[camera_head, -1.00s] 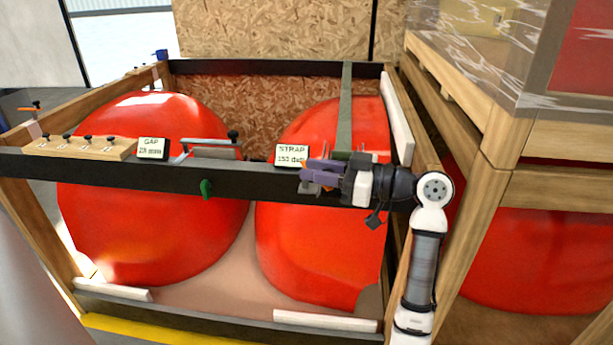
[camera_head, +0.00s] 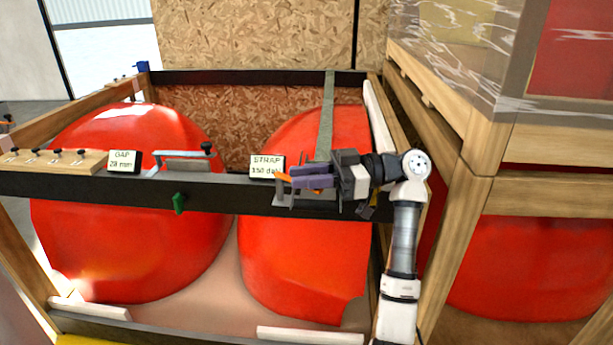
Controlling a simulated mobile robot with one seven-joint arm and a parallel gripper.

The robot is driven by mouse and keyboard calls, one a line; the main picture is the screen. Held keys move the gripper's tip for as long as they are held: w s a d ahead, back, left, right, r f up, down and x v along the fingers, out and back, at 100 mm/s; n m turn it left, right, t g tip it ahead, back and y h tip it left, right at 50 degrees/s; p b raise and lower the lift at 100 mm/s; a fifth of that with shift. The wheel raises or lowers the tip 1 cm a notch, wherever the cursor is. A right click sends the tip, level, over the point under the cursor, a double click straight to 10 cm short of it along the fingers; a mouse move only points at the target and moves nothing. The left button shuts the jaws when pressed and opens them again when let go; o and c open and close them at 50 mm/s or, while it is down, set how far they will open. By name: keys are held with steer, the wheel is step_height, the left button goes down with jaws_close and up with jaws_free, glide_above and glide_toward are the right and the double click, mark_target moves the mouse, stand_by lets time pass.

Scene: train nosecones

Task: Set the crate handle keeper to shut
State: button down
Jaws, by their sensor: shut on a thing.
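The crate's dark front rail (camera_head: 228,192) runs across the view. A small green tab (camera_head: 179,203), possibly the handle keeper, hangs on its front face and points down, slightly tilted. A grey bar handle with a black knob (camera_head: 185,161) lies on top of the rail above it. My gripper (camera_head: 290,179), with purple fingers, is at the rail's right part, beside the STRAP sign (camera_head: 267,166), well right of the green tab. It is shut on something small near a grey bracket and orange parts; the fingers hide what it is.
Two big red nosecones (camera_head: 128,240) fill the crate. A GAP sign (camera_head: 123,162) and a wooden block with several black knobs (camera_head: 50,160) sit on the rail at left. A green-grey strap (camera_head: 326,115) runs back over the right nosecone. A wooden crate stack (camera_head: 480,200) stands close at right.

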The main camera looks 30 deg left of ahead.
steer(key=c, duration=1.2)
jaws_free()
steer(key=shift+o, duration=0.2)
step_height(320, 180, up, 20)
